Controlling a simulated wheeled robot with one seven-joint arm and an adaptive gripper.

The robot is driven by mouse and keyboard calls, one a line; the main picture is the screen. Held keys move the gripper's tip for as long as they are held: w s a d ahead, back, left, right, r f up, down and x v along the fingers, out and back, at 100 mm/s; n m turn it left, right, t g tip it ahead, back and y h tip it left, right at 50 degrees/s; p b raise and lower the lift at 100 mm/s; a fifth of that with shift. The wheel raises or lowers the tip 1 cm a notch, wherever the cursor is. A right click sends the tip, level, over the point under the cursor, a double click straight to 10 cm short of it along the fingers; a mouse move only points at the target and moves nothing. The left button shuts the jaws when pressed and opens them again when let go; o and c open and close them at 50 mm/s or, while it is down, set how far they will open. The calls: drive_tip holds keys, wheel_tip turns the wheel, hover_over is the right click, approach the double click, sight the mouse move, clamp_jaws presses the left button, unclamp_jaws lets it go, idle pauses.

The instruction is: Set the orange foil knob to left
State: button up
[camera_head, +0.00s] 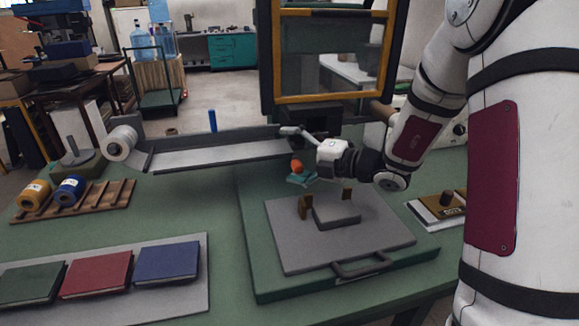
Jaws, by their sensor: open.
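A small orange knob (297,166), which I take to be the foil knob, shows at the back of the green press base, just left of my gripper. A small teal piece (300,180) sits right below it; I cannot tell whether this belongs to the knob or to a finger. My gripper (294,153) points left, with its upper grey finger above and apart from the knob. The lower finger is hard to make out. The jaws are open and hold nothing I can see. The knob's pointer and setting are too small to read.
The green press base (262,270) carries a grey plate (290,250) with a block (336,212) and a front handle (360,268). A yellow-edged frame (330,99) stands behind. Books (97,274), spools (69,190) and a long tray (215,158) lie left.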

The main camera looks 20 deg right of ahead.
drive_tip(key=shift+o, duration=0.9)
wheel_tip(320, 180, up, 6)
drive_tip(key=shift+a+r+y, duration=0.2)
drive_tip(key=shift+a+y, duration=0.1)
drive_tip(key=shift+w, duration=0.1)
drive_tip(key=f, duration=0.1)
drive_tip(key=d+f+h, duration=0.1)
drive_tip(key=f, duration=0.1)
drive_tip(key=f+h, duration=0.1)
drive_tip(key=shift+d+f+m, duration=0.3)
drive_tip(key=shift+f, duration=0.05)
drive_tip(key=shift+c, duration=0.3)
drive_tip(key=shift+f+p+v, duration=0.2)
drive_tip(key=shift+p+v, duration=0.65)
drive_tip(key=shift+v, duration=0.7)
drive_tip(key=shift+c, duration=1.3)
drive_tip(key=shift+s+d, duration=0.25)
drive_tip(key=shift+d, duration=0.05)
drive_tip(key=c, duration=0.5)
drive_tip(key=shift+d+f+p+v, duration=0.15)
drive_tip(key=shift+f+p+v, duration=0.25)
drive_tip(key=shift+p+v, duration=1.2)
drive_tip(key=shift+d+f+p+v, duration=0.2)
drive_tip(key=shift+f+p+v, duration=0.25)
drive_tip(key=shift+v, duration=2)
drive_tip(key=shift+d+f+p+v, duration=0.15)
drive_tip(key=shift+f+p+v, duration=0.15)
drive_tip(key=shift+p+v, duration=1.35)
